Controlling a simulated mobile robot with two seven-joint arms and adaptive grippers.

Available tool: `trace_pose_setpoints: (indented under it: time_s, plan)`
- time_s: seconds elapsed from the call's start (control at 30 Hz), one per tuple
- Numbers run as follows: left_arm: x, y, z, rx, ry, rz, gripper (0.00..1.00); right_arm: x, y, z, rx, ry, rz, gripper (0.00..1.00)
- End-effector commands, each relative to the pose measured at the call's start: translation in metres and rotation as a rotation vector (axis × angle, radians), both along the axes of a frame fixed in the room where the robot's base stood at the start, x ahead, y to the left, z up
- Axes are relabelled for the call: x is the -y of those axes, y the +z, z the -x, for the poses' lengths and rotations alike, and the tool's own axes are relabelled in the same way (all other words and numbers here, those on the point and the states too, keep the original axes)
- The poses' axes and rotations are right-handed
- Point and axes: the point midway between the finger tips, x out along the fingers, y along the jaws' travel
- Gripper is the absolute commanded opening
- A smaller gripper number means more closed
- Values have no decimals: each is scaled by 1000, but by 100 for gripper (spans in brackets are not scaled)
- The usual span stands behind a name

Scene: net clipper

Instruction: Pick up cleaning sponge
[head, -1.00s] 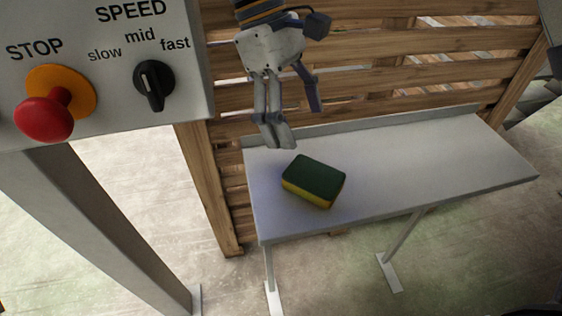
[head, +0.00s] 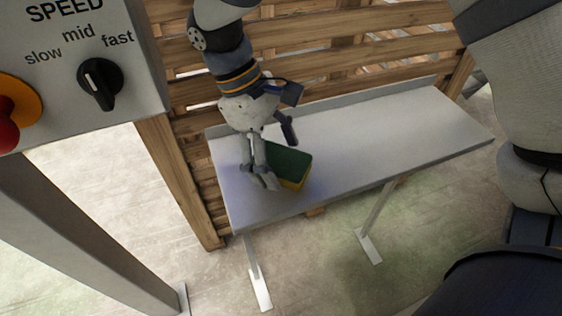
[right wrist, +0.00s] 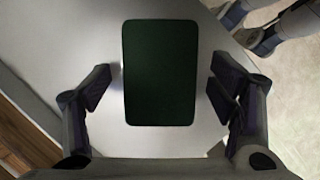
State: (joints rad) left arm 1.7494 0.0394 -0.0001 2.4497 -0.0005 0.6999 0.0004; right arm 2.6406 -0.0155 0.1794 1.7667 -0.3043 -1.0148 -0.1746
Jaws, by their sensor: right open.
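The cleaning sponge (head: 290,164), dark green on top and yellow below, lies flat on the grey table (head: 375,140) near its left end. My right gripper (head: 279,160) is open and reaches down over the sponge, with one finger in front of its left part and the other behind it. In the right wrist view the sponge (right wrist: 160,73) shows its green face between the two spread fingers of the gripper (right wrist: 158,95), with a gap on both sides. My left gripper is not in view.
A control box with a black speed knob (head: 100,83) and a red stop button (head: 6,126) stands at the left. A wooden slatted fence (head: 345,50) runs behind the table. The table's right part is clear.

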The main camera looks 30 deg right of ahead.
Motion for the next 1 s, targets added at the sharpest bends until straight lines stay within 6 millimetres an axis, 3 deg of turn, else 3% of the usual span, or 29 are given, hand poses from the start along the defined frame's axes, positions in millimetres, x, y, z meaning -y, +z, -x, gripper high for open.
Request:
trace_pose_setpoints:
  time_s: [0.73, 0.93, 1.0]
  plan:
    - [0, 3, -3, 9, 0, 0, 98, 0, -5, 0, 0, 0, 0, 78]
    - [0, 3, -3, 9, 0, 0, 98, 0, -5, 0, 0, 0, 0, 44]
    - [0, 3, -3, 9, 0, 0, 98, 0, -5, 0, 0, 0, 0, 44]
